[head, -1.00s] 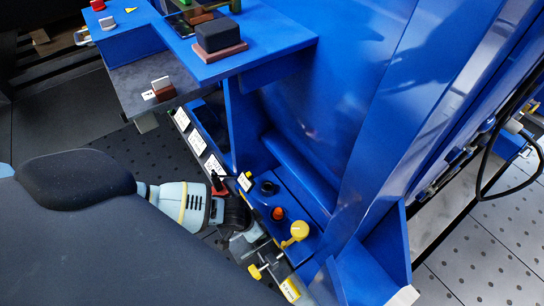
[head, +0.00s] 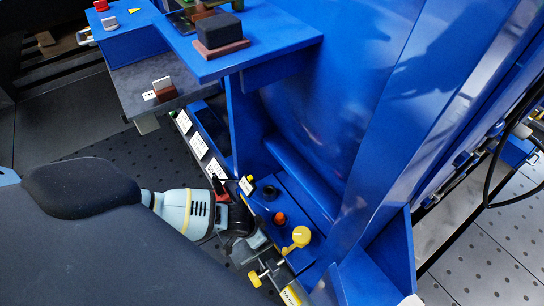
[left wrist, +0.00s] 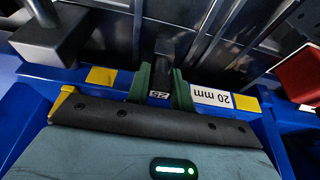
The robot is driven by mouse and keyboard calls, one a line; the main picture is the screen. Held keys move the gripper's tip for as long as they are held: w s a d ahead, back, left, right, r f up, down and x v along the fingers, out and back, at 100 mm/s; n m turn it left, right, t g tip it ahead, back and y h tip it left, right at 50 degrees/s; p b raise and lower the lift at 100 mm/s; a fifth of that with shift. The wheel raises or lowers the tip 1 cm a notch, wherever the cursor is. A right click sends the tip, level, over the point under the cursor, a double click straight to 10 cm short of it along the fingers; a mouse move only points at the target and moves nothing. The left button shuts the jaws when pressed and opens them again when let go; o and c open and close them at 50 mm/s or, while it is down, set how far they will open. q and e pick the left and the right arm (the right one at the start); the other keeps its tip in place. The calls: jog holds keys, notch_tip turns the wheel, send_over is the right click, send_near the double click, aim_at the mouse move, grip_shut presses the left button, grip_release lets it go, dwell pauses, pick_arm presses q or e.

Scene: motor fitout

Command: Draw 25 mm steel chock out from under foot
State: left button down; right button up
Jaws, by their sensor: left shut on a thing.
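In the left wrist view, the steel chock (left wrist: 159,95) shows as a dark piece with a white tag reading 25. It sits between the two green fingertips of my left gripper (left wrist: 160,84), which is shut on it. Its far end is hard to make out among dark metal. In the head view my left gripper (head: 257,242) is low beside the blue machine's base, near a yellow knob (head: 301,236); the chock cannot be made out there. The foot itself is not clearly distinguishable. My right gripper is in neither view.
A blue rail with a 20 mm label (left wrist: 213,97) lies right by the fingers. A dark block (left wrist: 50,38) and a red block (left wrist: 300,75) flank them. White labelled plates (head: 199,146) run along the base. A blue shelf (head: 270,45) overhangs behind.

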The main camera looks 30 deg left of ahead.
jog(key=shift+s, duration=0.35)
pick_arm(q)
jog(key=shift+s, duration=0.1)
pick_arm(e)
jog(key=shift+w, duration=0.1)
